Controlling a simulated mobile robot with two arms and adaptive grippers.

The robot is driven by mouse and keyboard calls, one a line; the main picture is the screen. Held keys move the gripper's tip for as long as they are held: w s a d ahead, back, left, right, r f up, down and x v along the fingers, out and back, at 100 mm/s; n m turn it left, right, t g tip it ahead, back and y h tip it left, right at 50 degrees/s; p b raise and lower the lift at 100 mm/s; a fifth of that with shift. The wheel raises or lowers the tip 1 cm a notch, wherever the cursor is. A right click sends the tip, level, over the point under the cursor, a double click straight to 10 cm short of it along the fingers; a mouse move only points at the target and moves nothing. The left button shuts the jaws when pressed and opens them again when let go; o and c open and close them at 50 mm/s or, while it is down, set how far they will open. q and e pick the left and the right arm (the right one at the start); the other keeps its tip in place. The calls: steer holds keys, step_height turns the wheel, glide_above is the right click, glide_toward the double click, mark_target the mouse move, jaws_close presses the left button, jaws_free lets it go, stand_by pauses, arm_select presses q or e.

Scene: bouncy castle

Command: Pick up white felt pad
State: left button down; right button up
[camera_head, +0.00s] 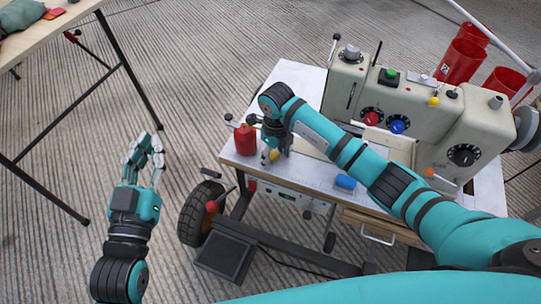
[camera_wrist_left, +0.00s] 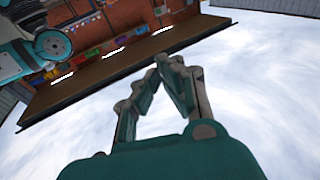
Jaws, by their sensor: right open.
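I cannot make out a white felt pad in either view. My right gripper (camera_head: 271,153) points down over the front left of the sewing machine table (camera_head: 318,178), beside a red bottle (camera_head: 245,140). It is open. A small yellow item shows at its fingertips, and the gripper hides part of the tabletop there. My left gripper (camera_head: 148,143) is raised over the bare floor, left of the table, with nothing seen in it. Its fingers also show in the left wrist view (camera_wrist_left: 160,68), where their tips look close together. I cannot tell whether they meet.
The beige sewing machine (camera_head: 440,125) fills the back right of the table. A blue item (camera_head: 345,183) lies near the front edge. Red cups (camera_head: 462,60) stand behind the machine. A black wheel (camera_head: 200,212) is under the left side. A wooden table (camera_head: 45,35) stands at upper left.

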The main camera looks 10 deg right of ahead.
mark_target(275, 156)
steer(key=c, duration=1)
steer(key=shift+c, duration=0.2)
steer(key=shift+r, duration=0.2)
